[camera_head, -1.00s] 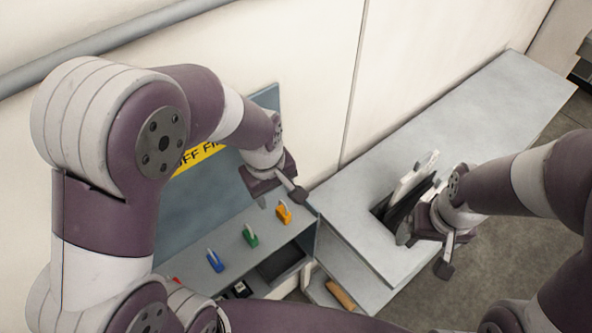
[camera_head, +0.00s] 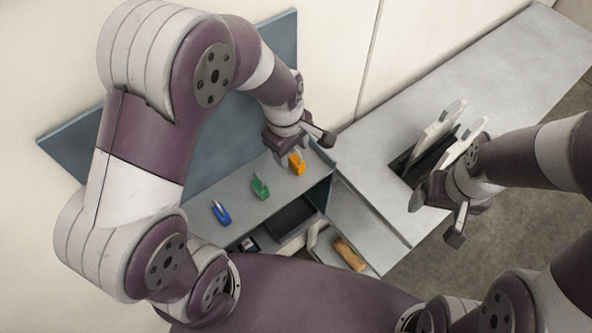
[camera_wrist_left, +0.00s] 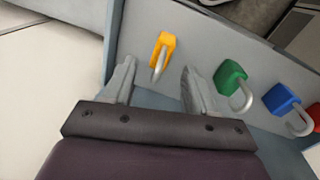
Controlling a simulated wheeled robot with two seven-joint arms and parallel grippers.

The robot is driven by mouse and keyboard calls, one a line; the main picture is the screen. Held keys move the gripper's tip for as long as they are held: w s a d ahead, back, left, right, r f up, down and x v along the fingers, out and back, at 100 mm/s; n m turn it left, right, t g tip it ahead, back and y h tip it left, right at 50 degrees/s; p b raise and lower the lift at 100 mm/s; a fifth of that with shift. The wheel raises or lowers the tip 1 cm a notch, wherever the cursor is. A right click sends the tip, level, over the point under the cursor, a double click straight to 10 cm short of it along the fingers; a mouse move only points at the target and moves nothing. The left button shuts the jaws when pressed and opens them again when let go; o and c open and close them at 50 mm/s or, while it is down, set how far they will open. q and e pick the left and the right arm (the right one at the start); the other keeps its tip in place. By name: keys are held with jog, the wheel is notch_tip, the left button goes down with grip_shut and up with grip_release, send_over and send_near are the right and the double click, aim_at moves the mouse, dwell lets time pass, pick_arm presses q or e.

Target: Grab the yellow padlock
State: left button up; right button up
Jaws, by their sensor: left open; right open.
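The yellow padlock (camera_head: 296,163) stands on a grey shelf (camera_head: 240,208) below a blue-grey back panel. In the left wrist view the yellow padlock (camera_wrist_left: 165,46) lies just beyond the open fingers, between their lines, with its shackle toward me. My left gripper (camera_head: 302,150) is open and empty, close to the yellow padlock at its back side. It also shows in the left wrist view (camera_wrist_left: 158,85). My right gripper (camera_head: 437,215) is open over the grey counter's front edge, beside a slot with white-handled objects; whether it touches them I cannot tell.
A green padlock (camera_head: 260,187) and a blue padlock (camera_head: 221,212) stand in a row left of the yellow one. Open compartments (camera_head: 292,215) lie below the shelf. The grey counter (camera_head: 500,75) extends to the right, with white-handled objects (camera_head: 440,122) in its slot.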

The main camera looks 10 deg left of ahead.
pick_arm(q)
jog(key=shift+s+d+f+b, duration=0.1)
jog(key=shift+d+f+b, duration=0.1)
jog(key=shift+f, duration=0.4)
jog(key=shift+d+f+b, duration=0.1)
jog(key=shift+f+b, duration=0.05)
jog(key=shift+f, duration=0.4)
jog(key=shift+r, duration=0.2)
jog(key=shift+w+a, duration=0.2)
jog(key=shift+a, duration=0.05)
jog(key=c, duration=0.8)
grip_shut()
jog(key=shift+s+d, duration=0.1)
jog(key=shift+d, duration=0.05)
pick_arm(e)
jog(key=shift+s+d+f, duration=0.1)
jog(key=shift+f, duration=0.8)
pick_arm(q)
jog(key=shift+r+p, duration=0.15)
jog(key=shift+p, duration=0.2)
